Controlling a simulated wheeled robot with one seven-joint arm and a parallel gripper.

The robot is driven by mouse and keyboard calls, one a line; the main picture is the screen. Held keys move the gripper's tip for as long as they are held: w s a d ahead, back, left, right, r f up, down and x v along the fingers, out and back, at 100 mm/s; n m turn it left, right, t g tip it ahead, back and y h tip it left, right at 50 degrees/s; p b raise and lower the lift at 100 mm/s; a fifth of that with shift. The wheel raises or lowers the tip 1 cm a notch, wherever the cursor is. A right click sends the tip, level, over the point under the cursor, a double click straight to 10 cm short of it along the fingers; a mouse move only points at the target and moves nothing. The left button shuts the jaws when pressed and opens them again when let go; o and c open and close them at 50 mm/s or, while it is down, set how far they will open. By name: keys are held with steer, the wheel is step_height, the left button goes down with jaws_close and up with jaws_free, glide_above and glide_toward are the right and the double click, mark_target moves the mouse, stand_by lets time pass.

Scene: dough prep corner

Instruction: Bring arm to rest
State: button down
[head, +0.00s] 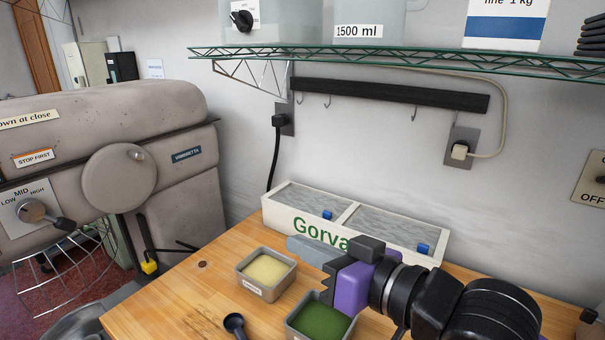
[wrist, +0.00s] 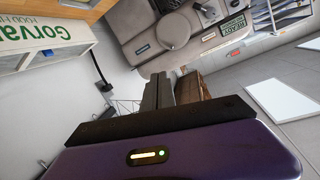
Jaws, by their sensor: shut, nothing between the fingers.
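My gripper (head: 303,247) is in the lower middle of the head view, above the wooden worktop and in front of the white Gorva box. Its purple body and black wrist extend to the lower right. My arm reaches in from the right and hides part of the worktop and box.
The worktop (head: 190,310) holds a bin of pale yellow contents (head: 266,270), a bin of green contents (head: 320,322), a dark scoop (head: 235,325) and the Gorva box (head: 285,222). A mixer (head: 120,180) stands left. A wire shelf (head: 400,60) hangs above.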

steer(key=d+r+m+t, duration=0.4)
steer(key=d+r+t, duration=0.1)
steer(key=r+t, duration=0.3)
steer(key=s+d+f+m+t+h+b, duration=0.1)
steer(key=s+d+f+m+t+h, duration=0.3)
steer(key=s+d+f+m+h, duration=0.45)
steer(key=s+d+f+n+g+h, duration=0.1)
steer(key=s+d+f+n+g, duration=0.2)
steer(key=s+f, duration=0.9)
steer(key=s+d+f+n+g+h+b, duration=0.1)
steer(key=s+f+g, duration=0.4)
steer(key=s+f, duration=0.7)
steer(key=s+d+n+h, duration=0.1)
steer(key=s+d+n, duration=0.1)
steer(key=s, duration=0.2)
steer(key=shift+s+f, duration=0.15)
steer(key=shift+s, duration=0.1)
